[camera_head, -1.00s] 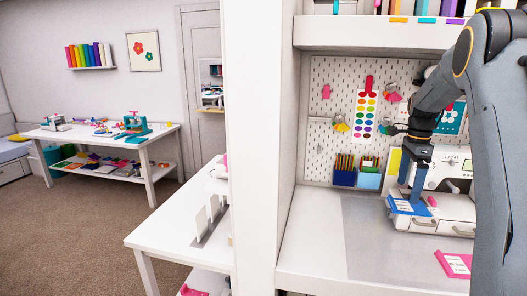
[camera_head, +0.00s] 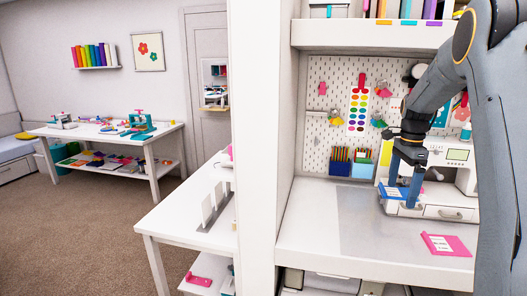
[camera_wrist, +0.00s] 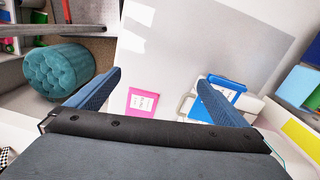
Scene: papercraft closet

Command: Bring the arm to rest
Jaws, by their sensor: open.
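My gripper (camera_head: 404,182) is in front of the white machine on the closet worktop, with its blue fingers pointing down. In the wrist view my gripper (camera_wrist: 150,100) has its two blue fingers wide apart with nothing between them. My arm comes in from the right side of the head view and bends down to the gripper. A blue card (camera_head: 393,192) lies by the machine's front, partly behind the fingers. It also shows in the wrist view (camera_wrist: 227,90), beside the right finger. I cannot tell whether the finger touches it.
A pink card (camera_head: 455,246) lies on the worktop (camera_head: 320,235) at the front right. The white machine (camera_head: 462,178) stands behind my gripper. A pegboard (camera_head: 325,90) and pen cups (camera_head: 340,166) are at the back. A shelf (camera_head: 370,36) hangs above. The grey mat area is clear.

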